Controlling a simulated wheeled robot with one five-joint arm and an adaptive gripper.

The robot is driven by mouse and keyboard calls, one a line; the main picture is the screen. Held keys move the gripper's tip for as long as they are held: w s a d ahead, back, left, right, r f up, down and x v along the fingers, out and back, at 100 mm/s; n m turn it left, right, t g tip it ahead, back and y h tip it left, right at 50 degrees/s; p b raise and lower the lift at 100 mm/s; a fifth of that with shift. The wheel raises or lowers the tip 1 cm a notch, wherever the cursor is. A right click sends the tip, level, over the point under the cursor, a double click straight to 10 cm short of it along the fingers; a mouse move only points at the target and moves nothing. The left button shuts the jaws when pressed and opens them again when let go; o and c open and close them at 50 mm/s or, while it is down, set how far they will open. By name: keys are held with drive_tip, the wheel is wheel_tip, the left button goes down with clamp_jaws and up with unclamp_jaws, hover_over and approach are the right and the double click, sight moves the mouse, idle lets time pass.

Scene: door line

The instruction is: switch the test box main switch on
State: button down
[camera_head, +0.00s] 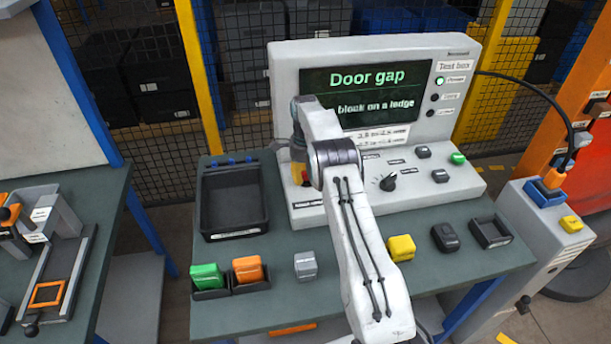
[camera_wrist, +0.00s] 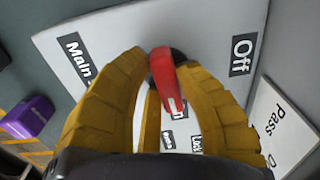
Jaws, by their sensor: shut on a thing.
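The test box (camera_head: 460,160) is a light grey console with a screen on the bench. Its main switch has a red lever (camera_wrist: 168,80) on a dark round pivot, beside an "Off" label (camera_wrist: 243,55) and a partly covered "Main" label (camera_wrist: 77,58). The lever covers part of another label ending in "n". My gripper (camera_wrist: 165,105) has its yellow fingers closed around the red lever. In the head view my gripper (camera_head: 299,170) is at the box's left front, largely hidden by my arm. I cannot tell the switch's exact setting.
The screen (camera_head: 367,95) reads "Door gap" and "block on a ledge"; a green lamp (camera_head: 440,81) is lit. A black tray (camera_head: 233,200), green block (camera_head: 207,277), orange block (camera_head: 248,269) and yellow block (camera_head: 401,248) are on the bench. A purple block (camera_wrist: 25,117) shows in the wrist view.

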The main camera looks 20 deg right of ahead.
sight(305, 174)
drive_tip(key=shift+m, duration=0.4)
idle(0.3)
drive_tip(key=c, duration=0.9)
unclamp_jaws()
drive_tip(key=shift+r, duration=3.7)
